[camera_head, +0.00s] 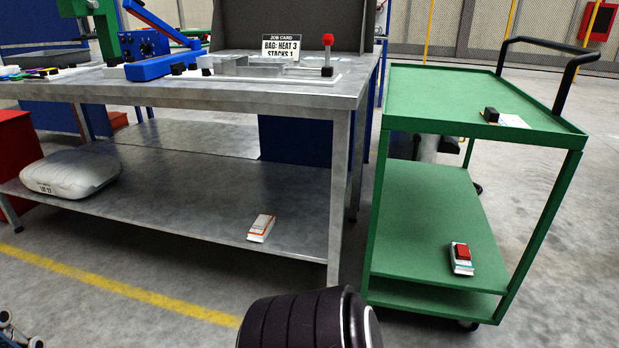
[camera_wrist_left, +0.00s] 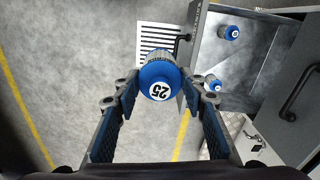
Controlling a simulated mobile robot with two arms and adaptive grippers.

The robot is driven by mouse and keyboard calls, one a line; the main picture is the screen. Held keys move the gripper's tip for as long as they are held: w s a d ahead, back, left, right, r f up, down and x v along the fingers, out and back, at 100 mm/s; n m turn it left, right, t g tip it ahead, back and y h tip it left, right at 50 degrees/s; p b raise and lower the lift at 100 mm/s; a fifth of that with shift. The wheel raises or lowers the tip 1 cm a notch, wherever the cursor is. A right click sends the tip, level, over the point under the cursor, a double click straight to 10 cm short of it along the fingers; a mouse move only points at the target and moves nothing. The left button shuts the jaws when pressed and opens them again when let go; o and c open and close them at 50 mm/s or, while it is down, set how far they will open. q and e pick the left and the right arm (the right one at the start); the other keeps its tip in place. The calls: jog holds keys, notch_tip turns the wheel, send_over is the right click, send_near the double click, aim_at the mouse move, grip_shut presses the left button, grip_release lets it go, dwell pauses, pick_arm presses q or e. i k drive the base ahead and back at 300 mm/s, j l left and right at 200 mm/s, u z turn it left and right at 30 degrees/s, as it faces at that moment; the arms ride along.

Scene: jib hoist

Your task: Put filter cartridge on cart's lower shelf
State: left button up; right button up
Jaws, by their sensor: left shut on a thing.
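In the left wrist view a cartridge (camera_wrist_left: 158,82) with a blue end cap and a round label reading "25" sits between the fingers of my left gripper (camera_wrist_left: 160,92). The gripper is shut on it, and the cap end faces the camera. The floor shows beyond it. In the head view the green cart (camera_head: 460,95) stands at the right. Its lower shelf (camera_head: 425,205) is mostly bare, with a small white pack with a red top (camera_head: 461,258) near its front right. I cannot make out the held cartridge or either gripper in the head view.
A grey metal workbench (camera_head: 225,93) stands left of the cart, with a white bag (camera_head: 68,172) and a small box (camera_head: 261,228) on its lower shelf. In the left wrist view an open grey cabinet (camera_wrist_left: 245,60) holds two blue-capped items (camera_wrist_left: 229,32). Cart posts flank its lower shelf.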

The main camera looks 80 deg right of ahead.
aim_at(412, 253)
jog(key=k+z, duration=0.1)
jog(key=z, duration=0.35)
jog(key=l+z, duration=0.15)
jog(key=z, duration=0.25)
jog(key=k+l+z, duration=0.15)
jog(key=z, duration=0.3)
jog(key=l+z, duration=0.15)
jog(key=z, duration=0.3)
jog(key=l+z, duration=0.3)
jog(key=l, duration=0.4)
jog(key=l+z, duration=0.3)
jog(key=l, duration=0.4)
jog(key=l+z, duration=0.3)
jog(key=l, duration=0.35)
jog(key=i+l, duration=0.2)
jog(key=i, duration=0.3)
